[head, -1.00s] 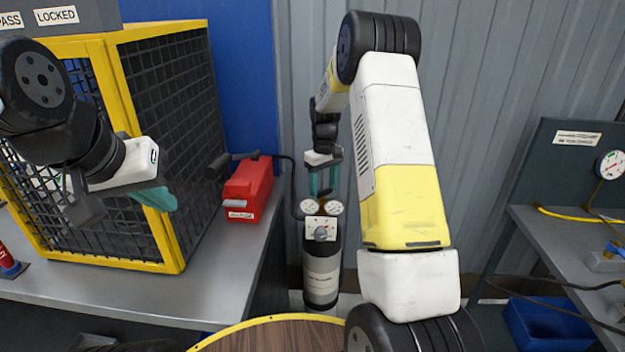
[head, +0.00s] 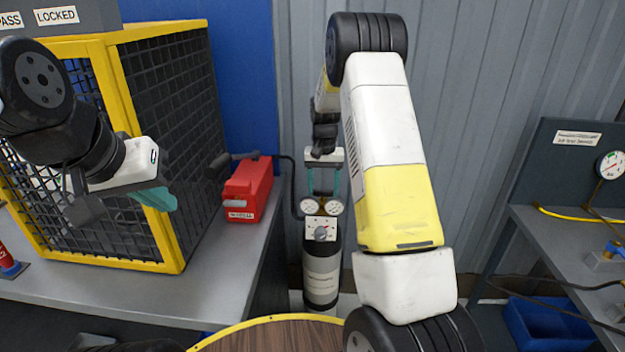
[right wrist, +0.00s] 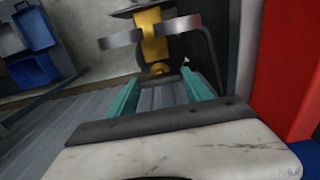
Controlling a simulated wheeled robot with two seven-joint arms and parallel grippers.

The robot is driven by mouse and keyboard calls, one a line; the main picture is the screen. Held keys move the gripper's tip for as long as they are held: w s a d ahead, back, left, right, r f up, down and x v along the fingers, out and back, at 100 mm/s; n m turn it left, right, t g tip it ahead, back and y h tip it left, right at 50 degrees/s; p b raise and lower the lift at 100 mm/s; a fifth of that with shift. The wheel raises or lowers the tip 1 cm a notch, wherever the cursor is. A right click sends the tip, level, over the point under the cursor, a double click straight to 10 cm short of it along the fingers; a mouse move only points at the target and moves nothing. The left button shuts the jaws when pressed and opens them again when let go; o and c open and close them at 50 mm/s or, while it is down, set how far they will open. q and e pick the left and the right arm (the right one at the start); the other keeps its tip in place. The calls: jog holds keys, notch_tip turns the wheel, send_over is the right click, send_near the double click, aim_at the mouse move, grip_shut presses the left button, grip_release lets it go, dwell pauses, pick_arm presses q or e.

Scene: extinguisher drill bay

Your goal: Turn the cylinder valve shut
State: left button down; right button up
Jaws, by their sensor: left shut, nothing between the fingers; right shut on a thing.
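The black and grey cylinder (head: 321,275) stands upright on the floor between the bench and the wall. My right gripper (head: 323,194) reaches down from above with teal fingers at the cylinder top, shut on the valve there. In the right wrist view the fingers (right wrist: 160,75) point at the brass valve body (right wrist: 154,38) between the gauges; the exact contact is hard to see. My left gripper (head: 158,199) is shut and empty, in front of the yellow-framed cage.
A red box (head: 247,187) sits on the grey bench left of the cylinder, with a dark hose running to the cylinder. The yellow-framed mesh cage (head: 150,265) fills the left. A panel with a gauge (head: 611,164) and a blue bin (head: 545,322) are at right.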

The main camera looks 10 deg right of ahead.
aim_at(323, 190)
dwell(0.3)
jog(key=o, duration=1.4)
jog(key=shift+c, duration=0.2)
jog(key=shift+r, duration=0.1)
notch_tip(323, 190, up, 8)
jog(key=shift+f, duration=0.25)
jog(key=shift+r, duration=0.1)
